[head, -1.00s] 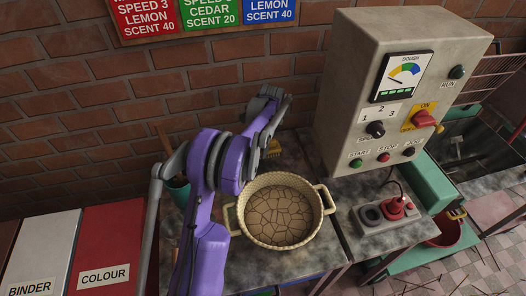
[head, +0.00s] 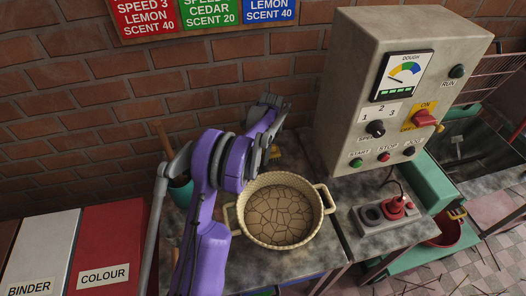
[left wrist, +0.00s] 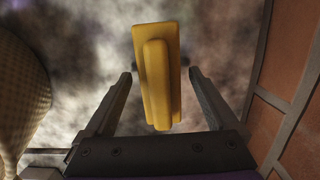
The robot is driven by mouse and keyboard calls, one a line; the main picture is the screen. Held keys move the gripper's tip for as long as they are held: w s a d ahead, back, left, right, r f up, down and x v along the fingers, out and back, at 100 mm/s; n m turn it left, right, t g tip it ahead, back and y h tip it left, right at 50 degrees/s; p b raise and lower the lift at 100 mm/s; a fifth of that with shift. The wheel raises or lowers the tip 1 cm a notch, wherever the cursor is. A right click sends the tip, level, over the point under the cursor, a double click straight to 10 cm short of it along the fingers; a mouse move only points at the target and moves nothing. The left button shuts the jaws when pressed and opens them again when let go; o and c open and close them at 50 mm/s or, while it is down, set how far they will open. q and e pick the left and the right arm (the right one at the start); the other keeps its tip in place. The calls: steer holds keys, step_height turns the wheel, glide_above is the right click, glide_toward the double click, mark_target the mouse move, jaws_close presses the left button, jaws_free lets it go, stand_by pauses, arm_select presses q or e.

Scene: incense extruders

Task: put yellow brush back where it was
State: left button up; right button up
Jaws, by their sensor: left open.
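The yellow brush (left wrist: 157,75) lies on the grey mottled table top in the left wrist view, with its raised handle bar toward the camera. In the head view only a small yellow part of the brush (head: 277,152) shows beside my arm, behind the basket. My left gripper (left wrist: 160,80) is open, with one finger on each side of the brush in the picture and a gap to both. Whether the fingers are down at the brush's height is unclear. In the head view the fingertips are hidden behind my purple arm. My right gripper is not in view.
A woven basket (head: 244,211) with cracked brown dough stands in front of the brush. A teal pot (head: 181,194) stands left, partly behind my arm. The control box (head: 345,95) rises at the right. The brick wall (head: 60,110) is close behind.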

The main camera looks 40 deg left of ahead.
arm_select(q)
steer(key=r, duration=0.8)
steer(key=w+d+r, duration=0.1)
steer(key=r, duration=0.3)
steer(key=shift+p, duration=0.3)
steer(key=s+d+r+n+t, duration=0.25)
steer(key=s+d, duration=0.25)
steer(key=d, duration=0.3)
steer(key=s+d+r+n+t, duration=0.1)
steer(key=s+d+r, duration=0.3)
steer(key=s+d, duration=0.25)
steer(key=s+d+f+n+t, duration=0.1)
steer(key=s+d+f+n, duration=0.1)
steer(key=s+d, duration=0.3)
steer(key=s+d+f+n+t, duration=0.2)
steer(key=s+d+f, duration=0.3)
steer(key=s, duration=0.5)
steer(key=shift+h, duration=0.4)
steer(key=shift+t, duration=0.25)
